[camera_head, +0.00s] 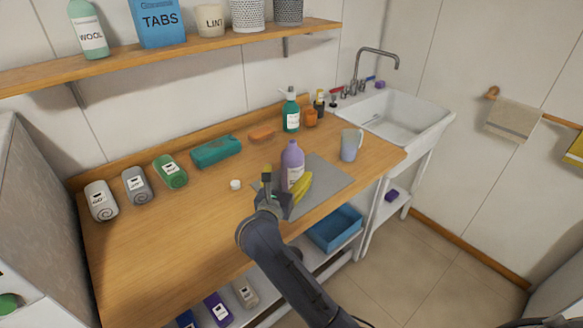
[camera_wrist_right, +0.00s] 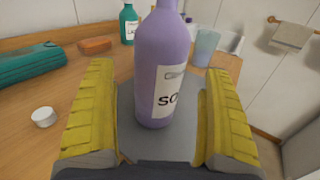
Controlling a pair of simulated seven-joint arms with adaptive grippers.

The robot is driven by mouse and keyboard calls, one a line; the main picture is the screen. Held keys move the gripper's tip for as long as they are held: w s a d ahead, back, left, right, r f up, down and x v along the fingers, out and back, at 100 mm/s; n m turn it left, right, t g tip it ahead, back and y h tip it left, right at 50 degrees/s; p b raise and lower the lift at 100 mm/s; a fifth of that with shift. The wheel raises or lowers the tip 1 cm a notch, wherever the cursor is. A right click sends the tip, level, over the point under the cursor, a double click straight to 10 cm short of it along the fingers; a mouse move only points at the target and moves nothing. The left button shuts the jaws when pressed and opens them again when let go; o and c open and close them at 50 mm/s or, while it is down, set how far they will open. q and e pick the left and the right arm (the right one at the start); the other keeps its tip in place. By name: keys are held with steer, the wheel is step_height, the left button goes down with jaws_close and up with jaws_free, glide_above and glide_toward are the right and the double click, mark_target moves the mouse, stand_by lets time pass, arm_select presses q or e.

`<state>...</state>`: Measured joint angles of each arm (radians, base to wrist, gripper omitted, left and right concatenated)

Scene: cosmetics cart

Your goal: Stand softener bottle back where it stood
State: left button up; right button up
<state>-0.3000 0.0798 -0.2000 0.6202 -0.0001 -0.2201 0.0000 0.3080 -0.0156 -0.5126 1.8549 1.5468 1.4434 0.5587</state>
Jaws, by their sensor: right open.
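The softener bottle (camera_head: 292,168) is purple with a white label and stands upright on a grey mat (camera_head: 330,179) on the wooden counter. In the right wrist view the bottle (camera_wrist_right: 162,65) stands between the two yellow finger pads, with a gap visible on each side. My right gripper (camera_head: 286,186) is open around the bottle's lower part; in the right wrist view its fingers (camera_wrist_right: 160,120) frame the bottle. A small white cap (camera_head: 236,184) lies on the counter left of the bottle. My left gripper is not in view.
A grey-blue mug (camera_head: 351,144) stands right of the bottle, and a green pump bottle (camera_head: 291,112) stands behind. A teal pouch (camera_head: 216,151) and orange bar (camera_head: 262,135) lie at the back. The front left counter is clear.

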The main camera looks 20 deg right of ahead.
steer(key=v, duration=0.6)
steer(key=shift+s+a, duration=0.15)
steer(key=shift+s, duration=0.15)
